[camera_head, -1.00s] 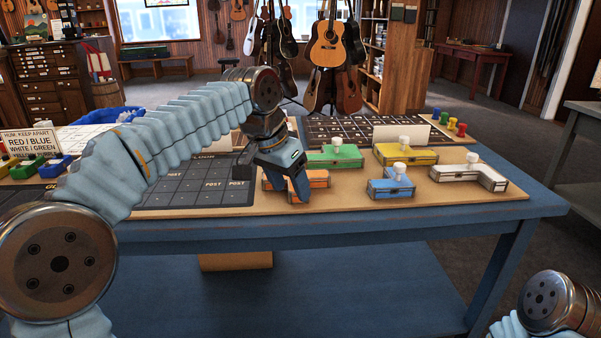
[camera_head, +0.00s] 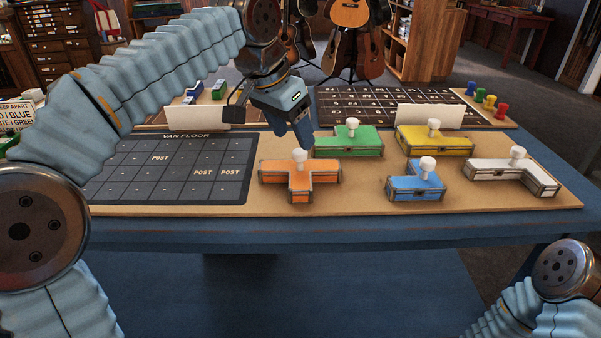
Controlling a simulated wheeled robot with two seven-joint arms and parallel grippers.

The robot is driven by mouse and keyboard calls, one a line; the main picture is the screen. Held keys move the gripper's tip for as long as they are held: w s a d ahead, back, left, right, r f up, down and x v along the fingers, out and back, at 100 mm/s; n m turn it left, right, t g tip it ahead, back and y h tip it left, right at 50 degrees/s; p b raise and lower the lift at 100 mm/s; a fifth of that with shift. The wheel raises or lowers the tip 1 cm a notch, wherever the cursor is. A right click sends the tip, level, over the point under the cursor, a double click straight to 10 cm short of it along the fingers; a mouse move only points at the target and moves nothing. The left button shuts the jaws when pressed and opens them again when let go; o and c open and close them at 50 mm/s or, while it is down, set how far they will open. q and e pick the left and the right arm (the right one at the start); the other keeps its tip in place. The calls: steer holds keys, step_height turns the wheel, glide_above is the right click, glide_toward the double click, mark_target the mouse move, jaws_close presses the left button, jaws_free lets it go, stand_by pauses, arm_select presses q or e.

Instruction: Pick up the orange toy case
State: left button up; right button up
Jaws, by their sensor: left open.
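The orange toy case (camera_head: 314,176) is T-shaped with dark metal edges and a white knob (camera_head: 299,157) on top. It lies on the tan board at the front of the blue table. My left gripper (camera_head: 303,140) is above and just behind the case, fingers pointing down, close to the white knob. It is open and appears empty; the gap between the fingers is hard to see from this side. I cannot tell whether a fingertip touches the knob. My right arm shows at the lower right, but its gripper is out of view.
Green (camera_head: 347,142), yellow (camera_head: 434,139), blue (camera_head: 416,183) and white (camera_head: 512,175) cases stand behind and right of the orange one. The dark van floor grid (camera_head: 170,170) lies left. A white card (camera_head: 430,117) and coloured pegs (camera_head: 490,102) are farther back.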

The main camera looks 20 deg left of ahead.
mark_target(300, 151)
arm_select(q)
steer(key=x, duration=0.6)
steer(key=shift+c, duration=0.4)
jaws_close()
